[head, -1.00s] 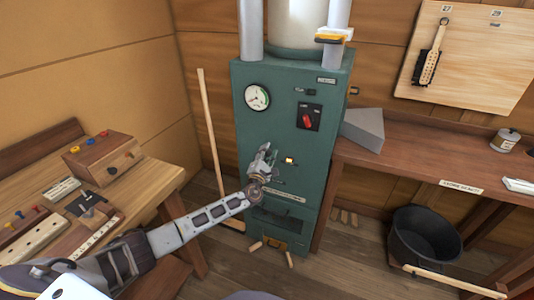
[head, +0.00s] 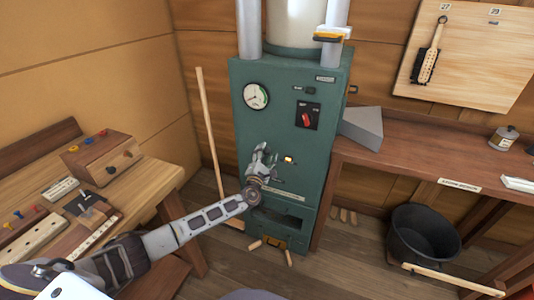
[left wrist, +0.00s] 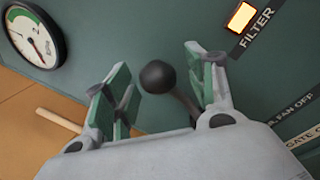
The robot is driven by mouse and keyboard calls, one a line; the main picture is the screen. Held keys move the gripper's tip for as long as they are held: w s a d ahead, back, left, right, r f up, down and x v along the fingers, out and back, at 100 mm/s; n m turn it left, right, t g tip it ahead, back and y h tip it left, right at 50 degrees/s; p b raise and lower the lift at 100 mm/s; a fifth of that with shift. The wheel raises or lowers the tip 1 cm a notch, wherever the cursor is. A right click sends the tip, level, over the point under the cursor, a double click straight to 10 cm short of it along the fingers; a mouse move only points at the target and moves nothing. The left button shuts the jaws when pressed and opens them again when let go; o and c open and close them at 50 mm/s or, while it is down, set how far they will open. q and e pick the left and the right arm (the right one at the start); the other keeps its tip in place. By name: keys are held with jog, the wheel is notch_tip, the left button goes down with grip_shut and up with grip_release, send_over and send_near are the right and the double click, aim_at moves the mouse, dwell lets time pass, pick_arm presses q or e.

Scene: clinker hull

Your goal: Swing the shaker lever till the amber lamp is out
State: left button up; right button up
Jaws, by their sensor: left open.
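The shaker lever (left wrist: 158,77) shows in the left wrist view as a dark ball knob on a short stem. It stands between the two green-padded fingers of my left gripper (left wrist: 158,90), with a gap visible on both sides. My left gripper (head: 262,158) is open in front of the green cabinet (head: 235,130). In the head view it hides the lever. The amber lamp (head: 288,160) glows right of the gripper. It also glows in the left wrist view (left wrist: 241,16), beside the word FILTER. My right gripper is not in view.
A round gauge (head: 256,96) and a red switch (head: 306,119) sit higher on the cabinet. A wooden bench (head: 150,185) stands left, a shelf (head: 400,166) right. A black bucket (head: 424,234) stands on the floor. A pole (head: 209,130) leans left of the cabinet.

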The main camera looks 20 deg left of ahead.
pick_arm(q)
jog(key=s+f, duration=0.2)
jog(key=s, duration=0.8)
jog(key=shift+s+d, duration=0.25)
jog(key=shift+d, duration=0.1)
dwell(0.3)
